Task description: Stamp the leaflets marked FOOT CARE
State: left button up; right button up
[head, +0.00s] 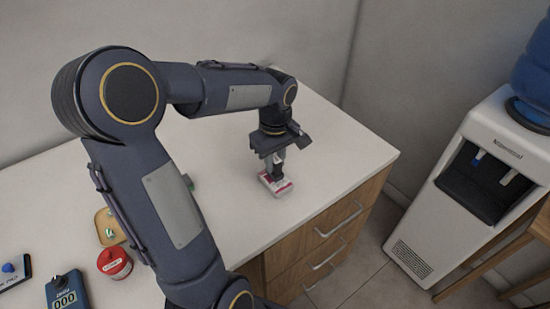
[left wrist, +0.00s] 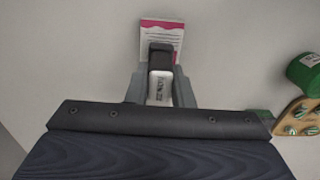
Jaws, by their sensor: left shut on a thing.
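My left gripper (head: 274,160) is shut on a stamp (head: 278,173) with a dark part and a pale, lettered part; in the left wrist view the stamp (left wrist: 160,88) sits between the fingers. The stamp is over a small white leaflet or stack of leaflets with pink-red bands (head: 283,190), near the counter's front edge. In the left wrist view the leaflet (left wrist: 147,36) shows past the stamp, with a pink band and small print I cannot read. I cannot tell whether the stamp touches it. My right gripper is not in view.
On the white counter (head: 335,150) are a red tin (head: 114,264), a blue device showing 000 (head: 67,294), a wooden tray (head: 103,218) with green pieces and a green item (head: 188,182). A water cooler (head: 435,220) stands right. The counter around the leaflet is clear.

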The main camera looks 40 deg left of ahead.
pick_arm(q)
jog(key=shift+f+b, duration=0.4)
jog(key=shift+f, duration=0.1)
dwell(1.8)
jog(key=shift+r, duration=0.1)
notch_tip(320, 180, up, 7)
jog(key=p, duration=0.6)
dwell(0.9)
